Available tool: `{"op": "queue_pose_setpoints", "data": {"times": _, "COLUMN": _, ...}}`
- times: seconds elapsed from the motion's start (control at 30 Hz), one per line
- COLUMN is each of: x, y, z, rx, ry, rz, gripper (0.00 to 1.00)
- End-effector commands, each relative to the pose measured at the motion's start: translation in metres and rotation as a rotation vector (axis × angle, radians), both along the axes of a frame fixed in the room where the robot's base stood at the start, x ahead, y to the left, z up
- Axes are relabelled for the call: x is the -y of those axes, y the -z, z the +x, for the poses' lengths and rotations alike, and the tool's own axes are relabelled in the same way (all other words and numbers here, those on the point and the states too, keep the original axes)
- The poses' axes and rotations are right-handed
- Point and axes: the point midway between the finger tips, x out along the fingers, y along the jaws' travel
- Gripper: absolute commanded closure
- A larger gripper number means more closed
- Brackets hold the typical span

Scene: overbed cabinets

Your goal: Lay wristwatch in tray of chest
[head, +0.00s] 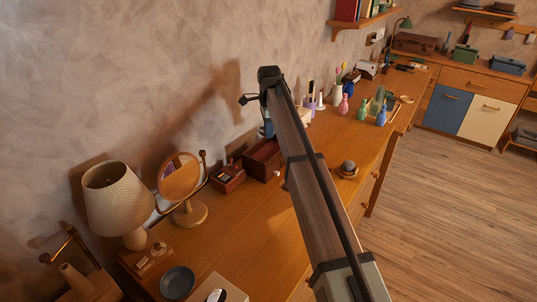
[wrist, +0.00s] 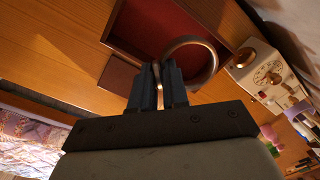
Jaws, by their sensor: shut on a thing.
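In the wrist view my gripper (wrist: 159,76) is shut on the wristwatch (wrist: 213,57), a round, ring-shaped band held at the fingertips and sticking out to the right. Part of the band is hidden by the fingers. Beyond it is an open, red-lined tray (wrist: 150,25) with a wooden rim; the watch overlaps its lower right corner in the picture and looks to be above it. In the head view a dark red-brown open chest (head: 262,160) stands on the desk by the wall, partly hidden by my arm. My gripper cannot be made out there.
A small red box (head: 228,178) stands left of the chest, near a round mirror (head: 180,177) and lamp (head: 112,197). Bottles (head: 362,110) stand farther back.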

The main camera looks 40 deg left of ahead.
Motion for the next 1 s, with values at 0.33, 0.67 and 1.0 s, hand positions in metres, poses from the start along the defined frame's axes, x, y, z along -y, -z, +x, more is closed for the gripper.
{"op": "queue_pose_setpoints", "data": {"times": 0.33, "x": 0.001, "y": 0.047, "z": -0.001, "rx": -0.002, "ry": 0.006, "rz": -0.001, "gripper": 1.0}}
{"op": "queue_pose_setpoints", "data": {"times": 0.67, "x": 0.001, "y": 0.077, "z": -0.001, "rx": -0.001, "ry": 0.005, "rz": -0.001, "gripper": 1.0}}
{"op": "queue_pose_setpoints", "data": {"times": 1.0, "x": 0.0, "y": 0.098, "z": 0.0, "rx": 0.0, "ry": 0.004, "rz": 0.0, "gripper": 1.0}}
